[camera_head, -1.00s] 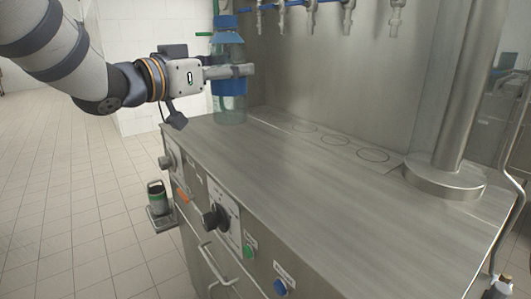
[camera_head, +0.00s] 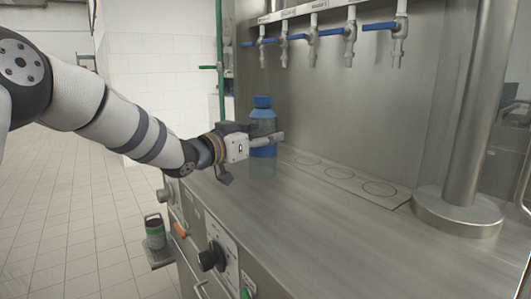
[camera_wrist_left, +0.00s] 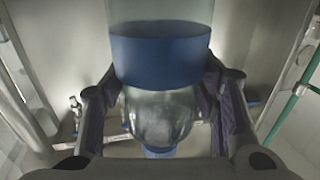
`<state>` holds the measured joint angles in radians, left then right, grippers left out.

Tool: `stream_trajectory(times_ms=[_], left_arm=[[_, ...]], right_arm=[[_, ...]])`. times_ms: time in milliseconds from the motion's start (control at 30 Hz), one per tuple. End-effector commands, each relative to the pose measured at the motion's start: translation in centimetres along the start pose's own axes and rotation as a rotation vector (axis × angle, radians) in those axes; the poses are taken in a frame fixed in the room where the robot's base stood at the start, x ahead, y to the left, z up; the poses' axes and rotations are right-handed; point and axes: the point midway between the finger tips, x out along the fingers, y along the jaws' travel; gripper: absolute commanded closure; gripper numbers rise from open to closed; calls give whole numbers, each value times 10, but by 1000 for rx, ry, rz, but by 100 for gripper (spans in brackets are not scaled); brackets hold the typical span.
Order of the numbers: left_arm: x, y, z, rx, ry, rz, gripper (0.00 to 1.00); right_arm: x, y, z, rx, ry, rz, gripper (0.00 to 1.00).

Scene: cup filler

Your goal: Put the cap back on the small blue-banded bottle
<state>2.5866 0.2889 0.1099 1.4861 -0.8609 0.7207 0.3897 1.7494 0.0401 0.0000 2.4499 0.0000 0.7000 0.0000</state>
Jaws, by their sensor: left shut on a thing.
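A clear bottle (camera_head: 263,128) with a blue band (camera_head: 263,151) and a blue cap (camera_head: 262,102) on its top stands upright at the far left end of the steel counter. I cannot tell whether its base touches the counter. My left gripper (camera_head: 268,139) is shut around the bottle's body. In the left wrist view the bottle (camera_wrist_left: 160,115) lies between both fingers, with its blue band (camera_wrist_left: 160,55) above and its cap (camera_wrist_left: 160,152) at the lower edge. My right gripper is not in view.
The steel counter (camera_head: 330,225) is clear at its front, with marked circles (camera_head: 345,178) along the back. A thick steel column (camera_head: 472,120) stands at the right. Knobs (camera_head: 212,257) are on the front panel.

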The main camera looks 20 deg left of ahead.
Motion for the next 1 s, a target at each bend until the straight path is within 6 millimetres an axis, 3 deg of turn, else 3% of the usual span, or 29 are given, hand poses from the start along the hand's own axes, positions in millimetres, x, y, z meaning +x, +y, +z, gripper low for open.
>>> stream_trajectory(times_ms=[333,633,1000], left_arm=[[1,0,-6,4,12,1,100],[9,-2,33,1,9,1,100],[9,-2,37,3,11,1,100]], right_arm=[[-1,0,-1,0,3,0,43],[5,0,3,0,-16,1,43],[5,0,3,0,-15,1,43]])
